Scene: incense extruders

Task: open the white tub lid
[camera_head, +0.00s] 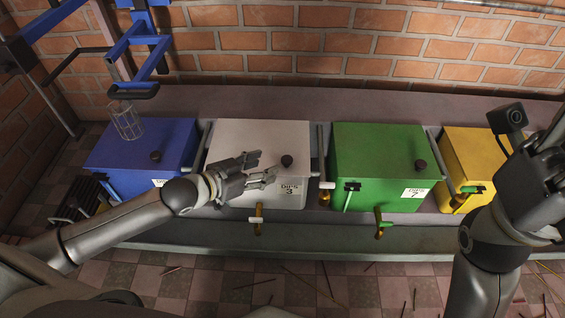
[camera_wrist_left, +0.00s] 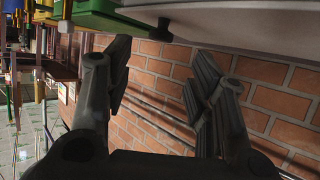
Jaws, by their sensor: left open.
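The white tub (camera_head: 255,139) stands in the row, marked "DIPS 3". Its lid lies flat and closed, with a dark round knob (camera_head: 287,161) near the front right. My left gripper (camera_head: 267,167) is over the front part of the lid, fingers apart and pointing right toward the knob, with nothing between them. In the left wrist view, the open fingers (camera_wrist_left: 160,72) show below the pale tub surface (camera_wrist_left: 245,25), and the dark knob (camera_wrist_left: 163,28) lies just beyond them, apart from both. My right gripper (camera_head: 540,160) is raised at the right; its fingertips are unclear.
A blue tub (camera_head: 140,145) stands left of the white one; green (camera_head: 375,150) and yellow (camera_head: 465,155) tubs stand right. Brass taps (camera_head: 258,222) stick out in front. A brick wall (camera_head: 330,40) is behind.

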